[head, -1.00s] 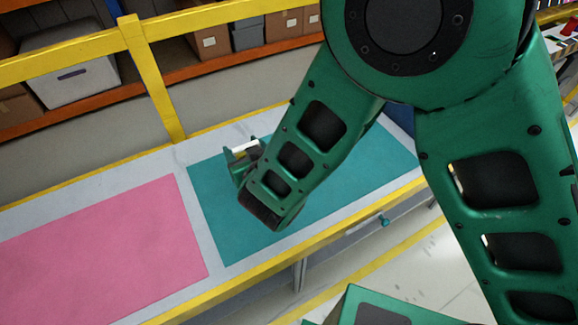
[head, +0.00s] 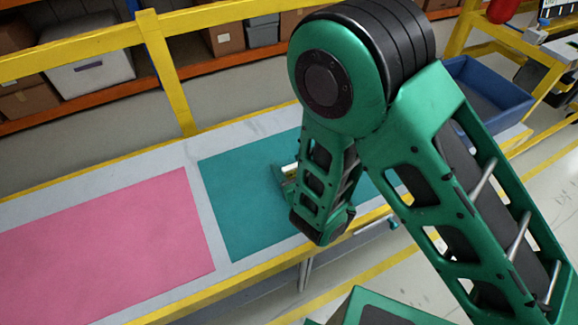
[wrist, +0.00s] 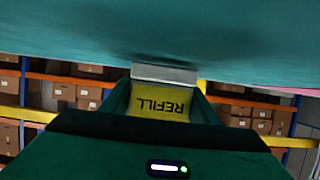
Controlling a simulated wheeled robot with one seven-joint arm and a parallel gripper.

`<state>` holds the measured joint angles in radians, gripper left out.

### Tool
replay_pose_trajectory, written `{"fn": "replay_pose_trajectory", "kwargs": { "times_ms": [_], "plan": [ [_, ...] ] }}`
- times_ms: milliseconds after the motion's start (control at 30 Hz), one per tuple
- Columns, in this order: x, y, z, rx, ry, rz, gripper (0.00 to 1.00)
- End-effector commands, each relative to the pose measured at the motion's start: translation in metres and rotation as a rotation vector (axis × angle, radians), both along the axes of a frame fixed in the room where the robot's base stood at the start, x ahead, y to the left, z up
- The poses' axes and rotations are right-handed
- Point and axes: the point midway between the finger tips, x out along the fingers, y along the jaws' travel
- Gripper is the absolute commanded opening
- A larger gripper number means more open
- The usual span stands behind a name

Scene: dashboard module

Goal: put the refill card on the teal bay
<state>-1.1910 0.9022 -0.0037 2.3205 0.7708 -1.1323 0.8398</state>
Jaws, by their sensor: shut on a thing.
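The refill card shows in the wrist view as a yellow face (wrist: 160,104) with upside-down "REFILL" lettering and a pale grey end. My gripper (wrist: 163,92) is shut on it, with green fingers at both sides. The teal bay (wrist: 60,30) fills the top of that view, with a dark shadow close to the card's end; I cannot tell whether they touch. In the head view the teal bay (head: 240,200) is a flat teal area on the bench. My gripper (head: 286,176) is low over its middle, and the arm hides most of the card.
A pink area (head: 100,245) lies left of the teal bay on the pale bench, with a bare strip between. A yellow rail (head: 165,75) runs behind the bench. A blue bin (head: 490,95) stands at the right, beyond my arm. The teal bay's left part is clear.

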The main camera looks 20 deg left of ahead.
Motion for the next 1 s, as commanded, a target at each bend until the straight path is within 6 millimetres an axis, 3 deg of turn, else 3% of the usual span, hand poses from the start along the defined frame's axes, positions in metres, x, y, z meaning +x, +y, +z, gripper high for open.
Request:
{"fn": "replay_pose_trajectory", "kwargs": {
  "times_ms": [500, 533, 600, 1000],
  "plan": [
    [0.0003, 0.0001, -0.0079, -0.001, -0.001, -0.001, 0.33],
    [0.0005, 0.0001, -0.0077, 0.000, 0.000, -0.001, 0.59],
    [0.0005, 0.0001, -0.0074, 0.000, 0.000, -0.001, 0.73],
    [0.0002, 0.0002, -0.0033, 0.002, 0.001, -0.001, 0.73]
  ]
}}
